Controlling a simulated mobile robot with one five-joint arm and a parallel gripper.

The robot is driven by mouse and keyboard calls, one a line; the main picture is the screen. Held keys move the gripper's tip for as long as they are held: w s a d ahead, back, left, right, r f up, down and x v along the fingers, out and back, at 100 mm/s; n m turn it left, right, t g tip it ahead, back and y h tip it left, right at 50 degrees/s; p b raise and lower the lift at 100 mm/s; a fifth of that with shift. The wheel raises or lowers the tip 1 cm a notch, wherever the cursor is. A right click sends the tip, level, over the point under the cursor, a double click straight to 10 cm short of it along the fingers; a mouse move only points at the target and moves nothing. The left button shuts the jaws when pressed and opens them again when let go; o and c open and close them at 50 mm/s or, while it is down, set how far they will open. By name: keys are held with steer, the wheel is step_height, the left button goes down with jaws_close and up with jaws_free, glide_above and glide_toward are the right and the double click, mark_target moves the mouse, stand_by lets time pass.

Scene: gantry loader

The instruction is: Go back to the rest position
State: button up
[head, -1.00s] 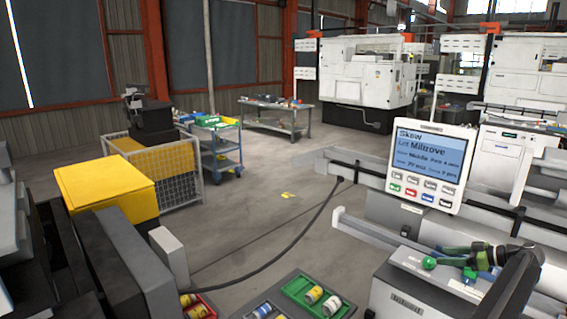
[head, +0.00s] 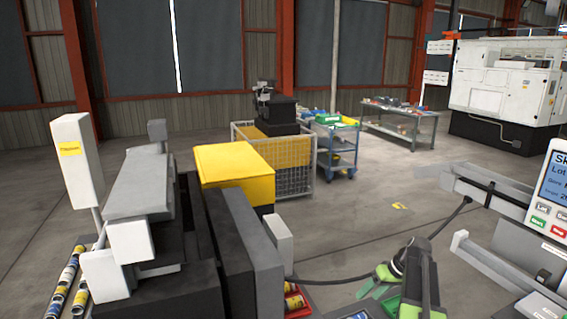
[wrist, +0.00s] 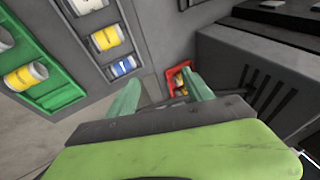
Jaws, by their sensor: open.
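My gripper (wrist: 162,92) is open in the wrist view, its two green fingers apart with nothing between them. It also shows in the head view (head: 372,286) at the lower right of centre, at the end of my dark arm, in front of the machine's end. In the wrist view it points down past the trays, towards a red tray (wrist: 171,76) with small cans. A green tray (wrist: 66,95) with yellow-banded cans lies to the left. My gripper appears above the trays and apart from them.
The wrist view shows a grey tray (wrist: 88,48) with several cans. In the head view, a machine with a yellow box (head: 236,160) stands left of my gripper. A control panel (head: 549,198) is at the right edge. Open floor (head: 372,218) lies beyond, before a blue cart (head: 337,150).

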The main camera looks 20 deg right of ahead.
steer(key=s+a+f+g+h, duration=0.1)
steer(key=a+h, duration=0.1)
steer(key=a, duration=1.5)
steer(key=a+f+g+h, duration=0.2)
steer(key=a, duration=1.6)
step_height(320, 180, down, 12)
steer(key=s+b, duration=0.3)
steer(key=b, duration=0.8)
steer(key=shift+r+h+b, duration=0.25)
steer(key=shift+h+b, duration=0.05)
